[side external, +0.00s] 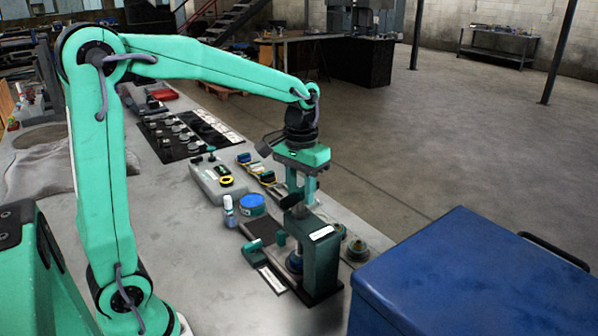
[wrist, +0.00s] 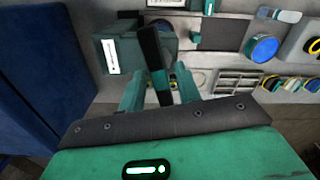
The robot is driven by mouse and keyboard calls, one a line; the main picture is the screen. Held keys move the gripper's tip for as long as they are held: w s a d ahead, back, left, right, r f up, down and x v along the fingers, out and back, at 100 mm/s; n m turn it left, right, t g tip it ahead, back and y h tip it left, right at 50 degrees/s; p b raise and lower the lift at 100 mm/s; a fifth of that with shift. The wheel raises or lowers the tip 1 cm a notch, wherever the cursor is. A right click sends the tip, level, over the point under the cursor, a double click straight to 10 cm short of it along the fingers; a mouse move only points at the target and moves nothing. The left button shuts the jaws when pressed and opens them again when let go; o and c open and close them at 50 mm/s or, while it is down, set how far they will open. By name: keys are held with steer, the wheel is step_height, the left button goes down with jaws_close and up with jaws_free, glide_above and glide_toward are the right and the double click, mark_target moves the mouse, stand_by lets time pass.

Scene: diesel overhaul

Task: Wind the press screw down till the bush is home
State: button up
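The press (side external: 322,252) is a dark green frame with a white label, standing upright on a dark base. It also shows in the wrist view (wrist: 135,50). Its screw handle is a dark bar (side external: 291,201) on top, seen in the wrist view as a black and green bar (wrist: 157,62). My gripper (side external: 302,197) points down just above the press. In the wrist view its two green fingers (wrist: 160,92) stand apart on either side of the bar, with a gap visible at the right finger. A bluish round part (side external: 295,262) sits inside the press, mostly hidden; the bush's seating cannot be told.
A blue chest (side external: 480,275) stands close at the right of the press. Round parts (side external: 357,249) lie right of the press. The bench's near left is clear.

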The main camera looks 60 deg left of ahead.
jaws_close()
steer(key=shift+m, duration=1.1)
steer(key=shift+o, duration=1.1)
jaws_free()
steer(key=shift+r, duration=2.7)
steer(key=shift+r, duration=0.1)
steer(key=shift+r, duration=1.9)
